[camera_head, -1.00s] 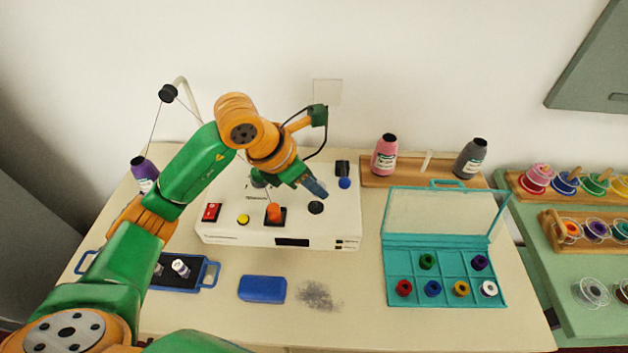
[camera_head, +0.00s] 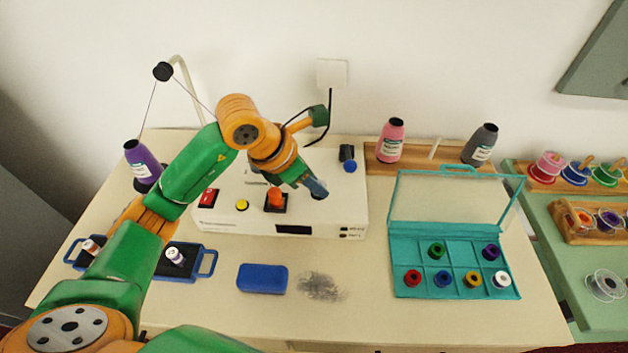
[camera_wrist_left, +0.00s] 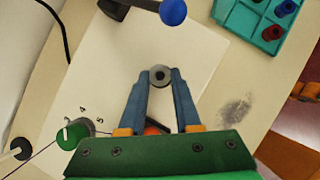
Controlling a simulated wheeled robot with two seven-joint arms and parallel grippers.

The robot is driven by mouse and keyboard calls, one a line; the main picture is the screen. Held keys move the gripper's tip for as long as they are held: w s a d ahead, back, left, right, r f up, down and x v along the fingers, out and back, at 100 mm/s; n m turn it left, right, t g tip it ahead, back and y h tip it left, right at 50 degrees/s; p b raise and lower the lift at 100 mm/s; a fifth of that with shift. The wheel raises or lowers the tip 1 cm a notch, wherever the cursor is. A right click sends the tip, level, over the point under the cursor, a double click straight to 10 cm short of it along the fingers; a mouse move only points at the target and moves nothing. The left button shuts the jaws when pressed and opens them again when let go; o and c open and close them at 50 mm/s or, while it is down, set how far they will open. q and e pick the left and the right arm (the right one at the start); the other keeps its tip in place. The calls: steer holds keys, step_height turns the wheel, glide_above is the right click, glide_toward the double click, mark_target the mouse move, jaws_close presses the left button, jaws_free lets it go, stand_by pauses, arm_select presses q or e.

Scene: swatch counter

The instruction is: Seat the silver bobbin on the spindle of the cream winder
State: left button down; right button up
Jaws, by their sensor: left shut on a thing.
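The cream winder (camera_head: 340,215) stands on the table, with a red rocker switch, a yellow button and an orange lever on it. My left gripper (camera_head: 318,190) is above its right part. In the left wrist view, my left gripper (camera_wrist_left: 161,76) is shut on the silver bobbin (camera_wrist_left: 159,70), a small grey ring with a dark centre, held between the fingertips. The spindle cannot be made out; the fingers and bobbin cover that spot. I cannot tell whether the bobbin touches the winder. My right gripper is not in view.
A blue knob (camera_head: 350,166) on a black mount stands close right of my gripper. A green dial (camera_wrist_left: 70,135) shows in the wrist view. A teal bobbin case (camera_head: 455,258) lies open at right. A blue block (camera_head: 262,278) and a dark tray (camera_head: 208,262) are in front.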

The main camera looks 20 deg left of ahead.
arm_select(q)
steer(key=c, duration=0.5)
jaws_free()
steer(key=b+v, duration=0.1)
steer(key=v, duration=0.6)
